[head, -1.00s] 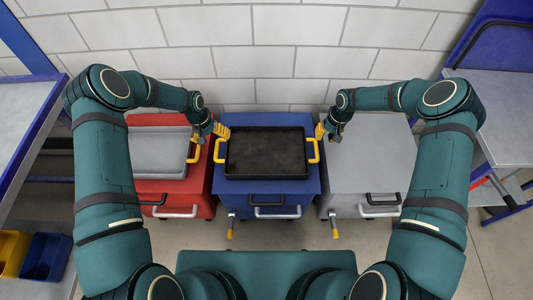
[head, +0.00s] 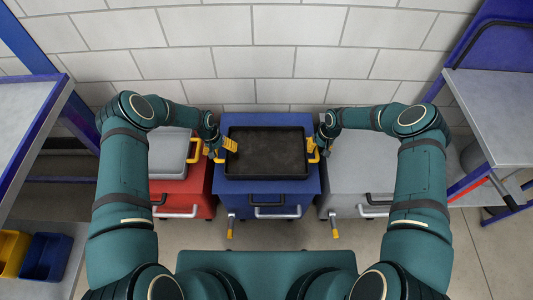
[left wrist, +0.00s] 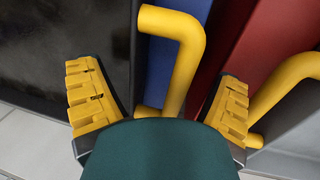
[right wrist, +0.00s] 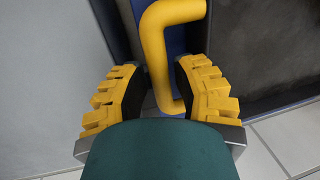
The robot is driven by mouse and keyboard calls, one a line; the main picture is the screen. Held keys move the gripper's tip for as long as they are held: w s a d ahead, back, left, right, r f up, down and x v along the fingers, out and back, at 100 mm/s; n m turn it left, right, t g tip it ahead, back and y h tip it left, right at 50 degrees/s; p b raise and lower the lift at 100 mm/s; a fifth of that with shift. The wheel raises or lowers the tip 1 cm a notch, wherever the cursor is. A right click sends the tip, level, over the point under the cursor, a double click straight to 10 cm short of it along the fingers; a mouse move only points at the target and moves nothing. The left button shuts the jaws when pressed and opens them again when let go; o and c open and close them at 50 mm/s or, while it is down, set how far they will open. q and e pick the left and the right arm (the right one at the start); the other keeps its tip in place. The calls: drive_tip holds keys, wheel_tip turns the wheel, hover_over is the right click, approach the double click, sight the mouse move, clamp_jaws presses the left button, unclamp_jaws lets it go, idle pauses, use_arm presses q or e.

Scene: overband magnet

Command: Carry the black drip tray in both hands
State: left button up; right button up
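The black drip tray (head: 266,152) lies flat on the blue cabinet (head: 266,190), with a yellow handle on each side. My left gripper (head: 225,146) is at the tray's left handle; in the left wrist view its open fingers (left wrist: 160,100) stand on either side of that handle (left wrist: 185,60). My right gripper (head: 322,143) is at the tray's right handle (head: 313,151). In the right wrist view its open fingers (right wrist: 160,92) straddle the right handle (right wrist: 158,50). Neither gripper is shut on a handle.
A red cabinet (head: 180,197) carrying a grey tray (head: 168,152) stands close on the left. A grey cabinet (head: 355,178) stands on the right. A white block wall (head: 270,70) is behind. Side tables (head: 495,120) flank the area.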

use_arm(q)
drive_tip(key=c, duration=0.5)
use_arm(e)
clamp_jaws()
use_arm(q)
drive_tip(key=c, duration=0.7)
drive_tip(key=shift+c, duration=0.2)
drive_tip(key=shift+r, duration=0.2)
use_arm(e)
drive_tip(key=shift+r, duration=0.15)
